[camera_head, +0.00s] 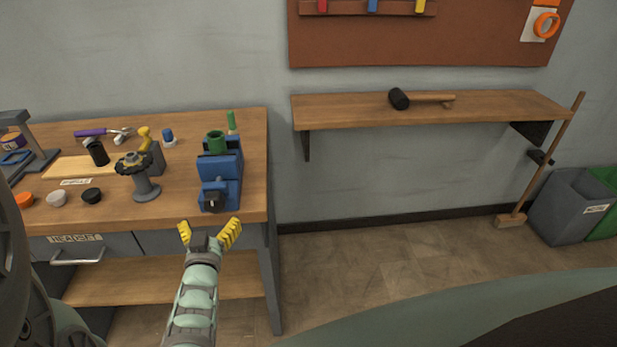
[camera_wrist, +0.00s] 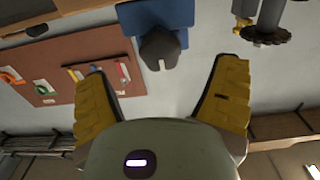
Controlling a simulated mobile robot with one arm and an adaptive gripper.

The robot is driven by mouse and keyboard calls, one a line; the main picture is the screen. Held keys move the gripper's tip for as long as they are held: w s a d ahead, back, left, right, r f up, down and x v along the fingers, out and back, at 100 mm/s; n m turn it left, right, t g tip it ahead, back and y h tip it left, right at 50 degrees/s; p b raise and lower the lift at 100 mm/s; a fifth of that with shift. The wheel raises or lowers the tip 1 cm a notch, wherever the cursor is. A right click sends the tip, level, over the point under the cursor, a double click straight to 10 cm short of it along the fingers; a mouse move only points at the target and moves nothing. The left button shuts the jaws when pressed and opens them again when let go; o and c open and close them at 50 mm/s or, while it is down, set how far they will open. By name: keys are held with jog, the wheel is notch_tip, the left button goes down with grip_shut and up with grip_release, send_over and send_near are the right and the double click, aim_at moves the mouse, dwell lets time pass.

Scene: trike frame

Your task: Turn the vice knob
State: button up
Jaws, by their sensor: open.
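The blue vice (camera_head: 222,168) stands at the right front of the wooden workbench, with a green cylinder (camera_head: 216,140) at its top. Its dark knob (camera_head: 212,199) faces the bench's front edge. My gripper (camera_head: 208,232) is open and empty just in front of that edge, apart from the knob and a little below it in the picture. In the wrist view, the dark knob (camera_wrist: 160,48) and part of the blue vice (camera_wrist: 150,16) show beyond my gripper (camera_wrist: 161,72), roughly centred between its spread yellow fingers.
A dark round part on a grey stand (camera_head: 139,174) is left of the vice. Several caps, including a black one (camera_head: 92,195), lie farther left on the workbench (camera_head: 190,211). A wall shelf (camera_head: 350,111) bears a mallet (camera_head: 420,98).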

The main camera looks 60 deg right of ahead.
aim_at(214, 208)
jog(key=shift+b+x, duration=0.5)
jog(key=shift+x, duration=2.75)
jog(key=shift+s, duration=0.1)
jog(key=c, duration=1.2)
